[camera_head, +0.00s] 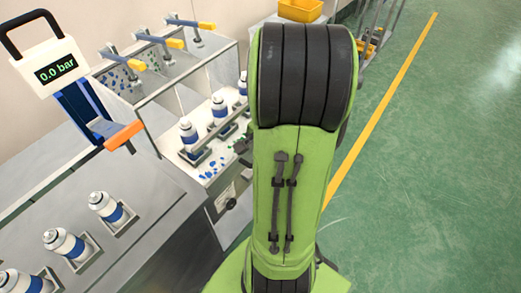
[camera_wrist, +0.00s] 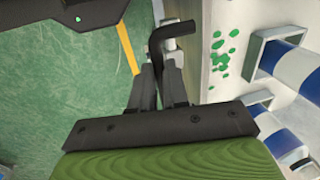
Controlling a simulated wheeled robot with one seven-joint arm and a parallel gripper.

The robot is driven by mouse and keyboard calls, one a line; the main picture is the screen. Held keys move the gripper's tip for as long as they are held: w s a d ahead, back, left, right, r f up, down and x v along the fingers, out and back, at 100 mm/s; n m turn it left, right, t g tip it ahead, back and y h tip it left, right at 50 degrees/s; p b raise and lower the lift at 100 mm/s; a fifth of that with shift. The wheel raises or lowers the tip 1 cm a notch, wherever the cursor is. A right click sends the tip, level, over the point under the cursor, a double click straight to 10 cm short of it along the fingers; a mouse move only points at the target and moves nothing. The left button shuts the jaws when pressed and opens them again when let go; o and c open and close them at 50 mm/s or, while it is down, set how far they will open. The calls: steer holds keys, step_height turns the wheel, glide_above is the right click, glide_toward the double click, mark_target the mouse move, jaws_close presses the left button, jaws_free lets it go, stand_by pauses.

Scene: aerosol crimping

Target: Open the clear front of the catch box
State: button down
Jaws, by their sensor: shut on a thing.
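In the wrist view my gripper (camera_wrist: 160,75) has its two dark fingers close together on a black bent handle (camera_wrist: 172,35). The handle's top hooks to the right, beside a small light-grey fitting. It stands at the edge of a pale surface (camera_wrist: 207,75) with scattered green bits. In the head view my green arm hides my gripper and most of the handle's area. A grey-white station (camera_head: 165,105) with clear-looking panels stands left of the arm. I cannot tell which panel is the clear front of the catch box, or how far open it is.
Several white-and-blue cans (camera_head: 188,132) stand in holders in the station, near loose blue bits (camera_head: 207,172). Levers with coloured handles (camera_head: 175,43) line its top. A gauge reading 0.0 bar (camera_head: 55,68) and more cans (camera_head: 107,206) are left. Green floor is clear at right.

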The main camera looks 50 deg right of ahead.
stand_by(0.3)
steer(key=c, duration=1.1)
jaws_free()
steer(key=s+r+p, duration=0.1)
steer(key=r+p, duration=0.1)
steer(key=r, duration=0.3)
steer(key=s+r+p, duration=0.1)
steer(key=r, duration=0.4)
steer(key=s+r+p, duration=0.1)
steer(key=r+p, duration=0.1)
steer(key=r, duration=0.3)
steer(key=shift+r+p, duration=0.3)
steer(key=shift+w, duration=0.1)
steer(key=a+r+n+t, duration=0.1)
steer(key=a+n, duration=0.5)
steer(key=a, duration=0.1)
steer(key=s+a+r+n+t, duration=0.1)
steer(key=a+r+n, duration=0.1)
steer(key=a+n, duration=0.3)
steer(key=a+r+n+t+p, duration=0.1)
steer(key=a+r+n, duration=0.1)
steer(key=a+n, duration=0.4)
steer(key=shift+s+a+n, duration=0.15)
steer(key=shift+a+n, duration=0.15)
steer(key=shift+a, duration=1.25)
